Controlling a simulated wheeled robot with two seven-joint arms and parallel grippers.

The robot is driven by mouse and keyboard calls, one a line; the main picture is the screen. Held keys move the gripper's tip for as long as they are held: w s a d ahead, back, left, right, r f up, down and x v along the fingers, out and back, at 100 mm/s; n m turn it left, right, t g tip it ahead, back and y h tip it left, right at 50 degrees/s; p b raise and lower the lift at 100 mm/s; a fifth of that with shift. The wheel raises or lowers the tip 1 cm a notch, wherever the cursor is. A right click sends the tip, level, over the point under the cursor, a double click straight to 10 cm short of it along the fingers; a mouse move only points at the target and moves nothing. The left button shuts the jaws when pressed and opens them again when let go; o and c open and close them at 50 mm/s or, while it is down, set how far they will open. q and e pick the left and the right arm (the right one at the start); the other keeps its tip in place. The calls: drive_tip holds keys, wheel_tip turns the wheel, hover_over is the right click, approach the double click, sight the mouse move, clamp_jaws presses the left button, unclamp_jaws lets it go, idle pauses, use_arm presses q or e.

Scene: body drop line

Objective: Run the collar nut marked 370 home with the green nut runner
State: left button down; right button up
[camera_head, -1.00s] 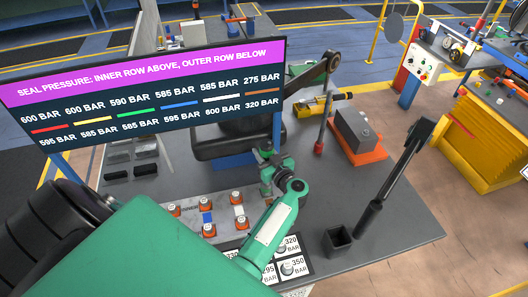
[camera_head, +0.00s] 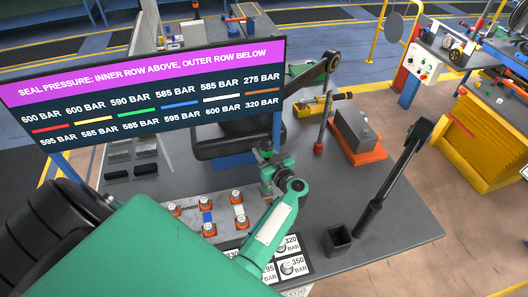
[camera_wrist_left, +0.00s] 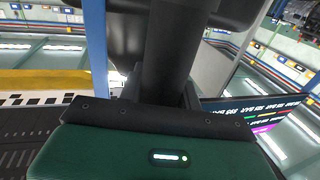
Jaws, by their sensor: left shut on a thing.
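My green left arm comes in from the left across the bench in the head view. Its gripper (camera_head: 274,172) is at the far end, beyond the round joint, above the bench behind the tiles. It is shut on a small green and dark tool, seemingly the green nut runner, whose outline merges with the gripper. In the left wrist view a wide dark shape (camera_wrist_left: 175,45) rises ahead of the green housing. Marked tiles with round nuts (camera_head: 290,268) lie on the bench, partly behind my arm. I read 320 and 350 there; no 370 is legible. My right gripper is out of view.
A pressure board (camera_head: 150,90) stands at the back left. A pale plate with several orange-based fittings (camera_head: 173,210) lies left of my gripper. A yellow tool (camera_head: 322,103), a grey block on an orange base (camera_head: 357,135) and a dark open box (camera_head: 338,240) stand rightward.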

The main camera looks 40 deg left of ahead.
use_arm(q)
drive_tip(key=shift+s+f, duration=0.15)
drive_tip(key=shift+f, duration=0.15)
drive_tip(key=shift+r+p, duration=0.1)
drive_tip(key=shift+p, duration=0.35)
idle(0.8)
